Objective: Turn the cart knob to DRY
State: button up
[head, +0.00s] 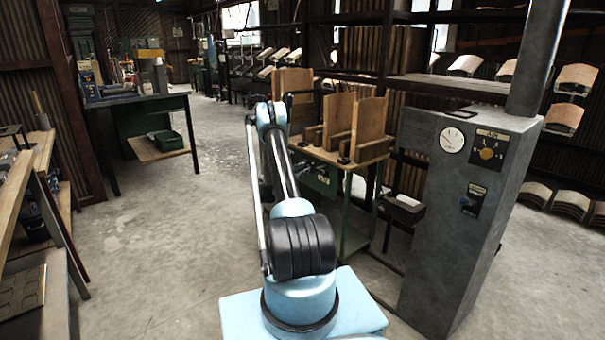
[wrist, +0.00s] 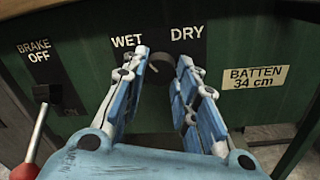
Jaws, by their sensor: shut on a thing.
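In the wrist view, the green cart panel (wrist: 85,118) carries a black plate with the words WET (wrist: 127,41) and DRY (wrist: 187,33). The dark round cart knob (wrist: 158,72) is under these words. My gripper (wrist: 164,60) has its two blue fingers on either side of the knob and is shut on it. The fingers cover part of the knob, and I cannot tell which word its pointer faces. In the head view, the green cart (head: 356,218) holds wooden pieces beyond my arm, and my gripper is hidden there.
A BRAKE OFF plate (wrist: 38,52) and a red-handled lever (wrist: 32,150) are left of the knob. A BATTEN 34 cm label (wrist: 254,78) is to its right. A grey cabinet (head: 440,240) with a gauge stands right of the cart. The floor to the left (head: 170,230) is clear.

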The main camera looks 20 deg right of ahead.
jog(key=m, duration=1.3)
jog(key=shift+f+g+h, duration=0.15)
jog(key=shift+g+h, duration=0.15)
jog(key=shift+m, duration=1.7)
jog(key=shift+s+f+m, duration=0.1)
jog(key=shift+m, duration=0.2)
jog(key=o, duration=1.1)
jog(key=shift+a, duration=0.1)
